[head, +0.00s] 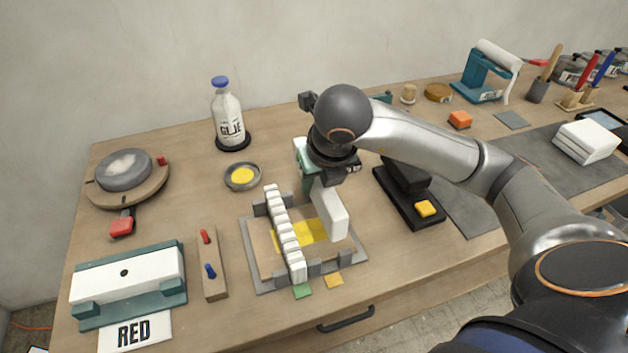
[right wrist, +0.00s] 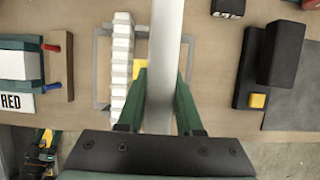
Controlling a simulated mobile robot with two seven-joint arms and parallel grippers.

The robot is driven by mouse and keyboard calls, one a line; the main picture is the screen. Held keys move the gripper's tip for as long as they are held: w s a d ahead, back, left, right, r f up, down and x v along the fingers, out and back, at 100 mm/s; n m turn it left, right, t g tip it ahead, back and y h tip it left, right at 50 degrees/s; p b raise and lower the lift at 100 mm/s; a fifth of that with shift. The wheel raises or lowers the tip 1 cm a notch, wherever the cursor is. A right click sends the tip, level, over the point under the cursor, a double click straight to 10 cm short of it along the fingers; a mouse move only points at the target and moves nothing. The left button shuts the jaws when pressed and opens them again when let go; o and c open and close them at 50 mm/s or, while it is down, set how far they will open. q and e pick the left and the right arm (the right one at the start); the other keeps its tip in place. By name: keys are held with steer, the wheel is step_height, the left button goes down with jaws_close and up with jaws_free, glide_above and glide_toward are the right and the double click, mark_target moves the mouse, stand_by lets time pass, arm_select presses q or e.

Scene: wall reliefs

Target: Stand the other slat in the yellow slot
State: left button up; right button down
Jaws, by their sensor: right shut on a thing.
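My right gripper (head: 322,182) is shut on a plain white slat (head: 330,212), held upright over the right part of a grey frame (head: 355,245). In the right wrist view this slat (right wrist: 163,60) runs between the green fingers of my right gripper (right wrist: 162,85). The yellow slot area (head: 312,231) shows inside the frame, left of and partly behind the held slat; the slat's lower edge appears above the board. A white notched slat (head: 285,235) stands in the frame to the left. It also shows in the right wrist view (right wrist: 121,65).
Green (head: 303,291) and yellow (head: 334,281) tabs lie at the frame's front edge. A pegged wooden block (head: 212,265) is to its left, a black stand with a yellow button (head: 424,209) to its right.

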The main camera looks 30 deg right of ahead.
steer(key=shift+w+a, duration=0.15)
steer(key=shift+a, duration=0.1)
steer(key=b, duration=0.3)
glide_above(312, 225)
steer(key=s, duration=0.1)
steer(key=shift+s+a+f, duration=0.1)
steer(key=shift+f, duration=1.15)
steer(key=shift+s+a+f, duration=0.1)
steer(key=shift+f, duration=1.15)
step_height(312, 225, down, 3)
steer(key=b, duration=0.3)
steer(key=shift+r, duration=0.1)
steer(key=shift+f+b, duration=0.7)
steer(key=shift+b, duration=0.05)
steer(key=shift+f+b, duration=0.45)
steer(key=shift+b, duration=0.05)
steer(key=shift+f, duration=0.15)
arm_select(q)
step_height(312, 225, down, 6)
steer(key=w+d, duration=0.1)
steer(key=shift+w+d+f+h, duration=0.15)
steer(key=shift+w+f+h, duration=0.15)
steer(key=shift+w, duration=0.1)
steer(key=shift+s+f, duration=0.15)
steer(key=shift+f, duration=0.05)
arm_select(e)
steer(key=shift+f, duration=0.1)
